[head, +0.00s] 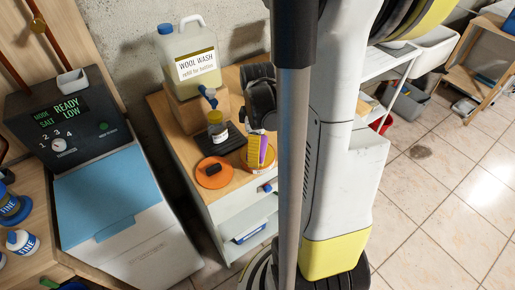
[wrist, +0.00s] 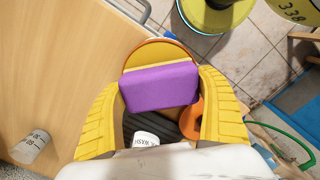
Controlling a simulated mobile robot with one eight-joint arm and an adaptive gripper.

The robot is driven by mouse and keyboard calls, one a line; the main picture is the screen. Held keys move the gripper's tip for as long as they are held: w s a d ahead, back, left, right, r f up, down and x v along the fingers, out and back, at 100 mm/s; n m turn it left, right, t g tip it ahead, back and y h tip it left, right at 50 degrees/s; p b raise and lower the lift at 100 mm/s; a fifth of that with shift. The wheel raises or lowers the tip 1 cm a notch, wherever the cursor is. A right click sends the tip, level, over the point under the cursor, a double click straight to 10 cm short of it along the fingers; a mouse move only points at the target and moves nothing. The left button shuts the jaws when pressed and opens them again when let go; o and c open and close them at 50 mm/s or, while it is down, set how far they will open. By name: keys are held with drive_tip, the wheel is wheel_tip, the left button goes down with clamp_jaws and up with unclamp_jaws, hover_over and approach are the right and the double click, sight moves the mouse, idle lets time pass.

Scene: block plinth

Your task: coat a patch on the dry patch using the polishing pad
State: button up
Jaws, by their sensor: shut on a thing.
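My gripper (wrist: 160,100) is shut on the polishing pad (wrist: 160,87), a purple block with a yellow layer along its far edge. The yellow ribbed fingers grip it at both sides. In the head view the pad (head: 266,152) shows purple beside the yellow fingers (head: 253,150), low over the wooden cabinet top. A round, orange-rimmed disc (wrist: 158,46) shows beyond the pad in the wrist view, partly hidden by it. Whether this disc is the dry patch, and whether the pad touches it, I cannot tell.
An orange disc (head: 210,181) with a dark block on it lies left of the gripper. A small bottle (head: 216,128) stands behind on a dark mat. The wool wash jug (head: 183,62) stands on a wooden block. A blue-lidded machine (head: 110,195) is at left.

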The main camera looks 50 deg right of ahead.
wheel_tip(320, 180, up, 7)
drive_tip(key=p, duration=0.5)
drive_tip(key=shift+p, duration=0.35)
drive_tip(key=shift+w, duration=0.1)
idle(0.5)
